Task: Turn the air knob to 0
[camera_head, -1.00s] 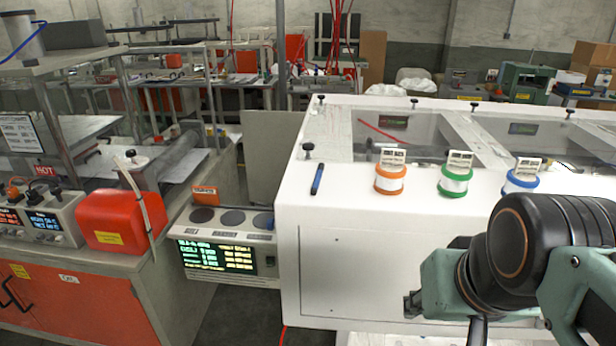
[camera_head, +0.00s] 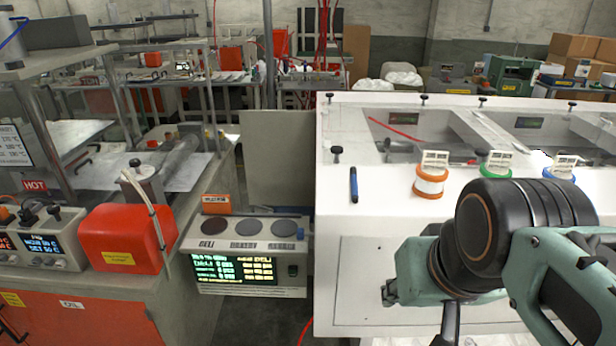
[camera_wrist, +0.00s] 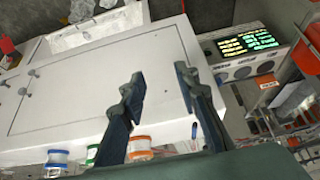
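My gripper (camera_wrist: 160,85) is open and empty in the wrist view, its two dark fingers apart above the white cabinet front. In the head view my arm reaches in from the right, in front of that white cabinet (camera_head: 350,220). No knob that I can read as the air knob shows in either view. A grey control unit (camera_head: 235,262) with a lit green and yellow display stands left of the cabinet, with three dark round discs on top. It also shows in the wrist view (camera_wrist: 275,58), right of my fingers and apart from them.
A red box (camera_head: 120,238) and a lit controller (camera_head: 45,240) sit on the left bench. A narrow floor gap separates bench and cabinet.

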